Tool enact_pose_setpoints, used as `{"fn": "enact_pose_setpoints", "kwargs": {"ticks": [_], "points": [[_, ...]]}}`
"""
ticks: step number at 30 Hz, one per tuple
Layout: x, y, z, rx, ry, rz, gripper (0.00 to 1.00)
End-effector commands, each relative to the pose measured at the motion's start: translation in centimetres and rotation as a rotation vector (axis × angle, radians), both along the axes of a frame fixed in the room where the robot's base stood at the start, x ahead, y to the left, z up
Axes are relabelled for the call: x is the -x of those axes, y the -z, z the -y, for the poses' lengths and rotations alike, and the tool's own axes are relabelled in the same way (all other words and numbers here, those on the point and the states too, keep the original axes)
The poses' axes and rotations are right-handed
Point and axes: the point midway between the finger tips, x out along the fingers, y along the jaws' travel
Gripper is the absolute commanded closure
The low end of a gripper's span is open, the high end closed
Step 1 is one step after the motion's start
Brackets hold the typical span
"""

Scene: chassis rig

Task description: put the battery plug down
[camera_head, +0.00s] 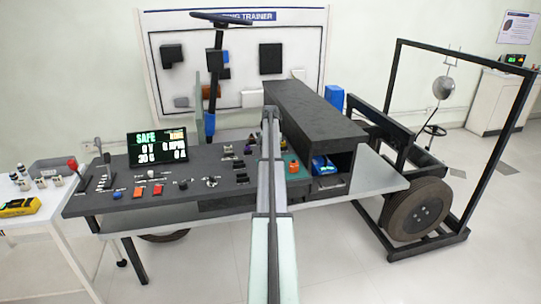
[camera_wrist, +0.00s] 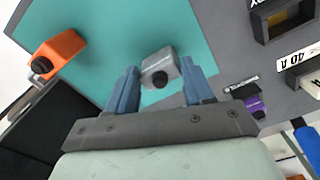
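A grey block with a dark round end, which I take to be the battery plug (camera_wrist: 158,68), is between the two blue fingertips of my gripper (camera_wrist: 160,75) in the wrist view. In the head view my arm hides the gripper and the plug.
An orange piece with a black knob (camera_wrist: 57,50) is on the teal mat, left of the gripper. A purple piece (camera_wrist: 255,106) and a 40 A labelled part (camera_wrist: 305,75) are to the right. A dark box (camera_head: 310,115) stands beside the mat.

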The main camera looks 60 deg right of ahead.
Motion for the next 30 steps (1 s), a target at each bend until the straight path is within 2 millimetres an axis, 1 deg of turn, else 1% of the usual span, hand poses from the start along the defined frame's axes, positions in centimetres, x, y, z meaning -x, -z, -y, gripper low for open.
{"fn": "enact_pose_setpoints", "kwargs": {"ticks": [1,7,14,17,20,23,30], "points": [[0.0,0.0,0.0,0.0,0.0,0.0,0.44],[0.0,0.0,0.0,0.0,0.0,0.0,0.24],[0.0,0.0,0.0,0.0,0.0,0.0,0.24],[0.0,-0.4,0.0,0.001,0.0,0.0,0.24],[0.0,-1.3,0.0,0.001,0.0,0.0,0.24],[0.0,-2.8,0.0,0.001,0.0,0.0,0.24],[-0.1,-7.4,0.1,0.002,0.0,0.001,0.24]]}}
